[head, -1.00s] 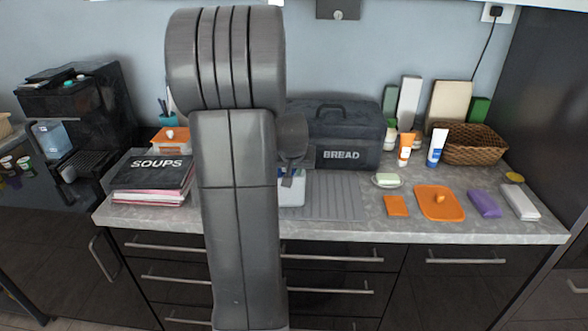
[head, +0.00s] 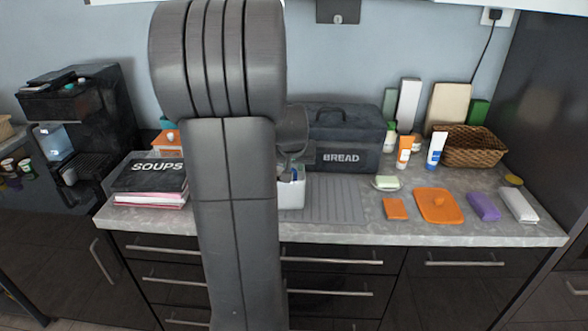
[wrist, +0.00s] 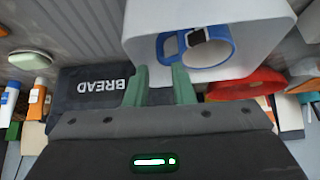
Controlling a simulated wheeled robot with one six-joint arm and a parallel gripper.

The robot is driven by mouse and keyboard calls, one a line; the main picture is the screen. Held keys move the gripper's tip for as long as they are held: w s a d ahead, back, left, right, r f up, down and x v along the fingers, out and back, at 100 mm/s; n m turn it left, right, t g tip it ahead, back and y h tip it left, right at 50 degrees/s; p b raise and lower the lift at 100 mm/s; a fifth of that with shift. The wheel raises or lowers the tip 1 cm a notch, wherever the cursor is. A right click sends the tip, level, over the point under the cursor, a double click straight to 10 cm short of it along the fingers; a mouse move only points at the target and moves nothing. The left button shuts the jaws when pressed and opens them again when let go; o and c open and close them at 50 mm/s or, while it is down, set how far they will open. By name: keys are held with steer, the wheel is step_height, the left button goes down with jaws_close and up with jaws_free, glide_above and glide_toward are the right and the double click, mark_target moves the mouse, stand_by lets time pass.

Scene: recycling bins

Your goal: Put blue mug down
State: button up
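The blue mug (wrist: 222,53) lies on its side inside a white open container (wrist: 265,28) in the wrist view, its handle toward the left. A small dark object touches or lies in front of the mug's rim. In the head view the white container (head: 291,197) stands on the counter beside my arm, with a bit of blue (head: 294,175) showing inside. In the head view my arm hides most of the gripper.
A grey ribbed mat (head: 335,200) lies right of the container. A black bread box (head: 345,140) stands behind it. Cookbooks (head: 150,180) are stacked at left. An orange board (head: 438,205), a purple item (head: 484,206), tubes and a wicker basket (head: 470,147) occupy the right side.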

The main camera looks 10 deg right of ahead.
steer(key=v, duration=0.9)
steer(key=shift+o, duration=0.2)
steer(key=shift+r, duration=0.1)
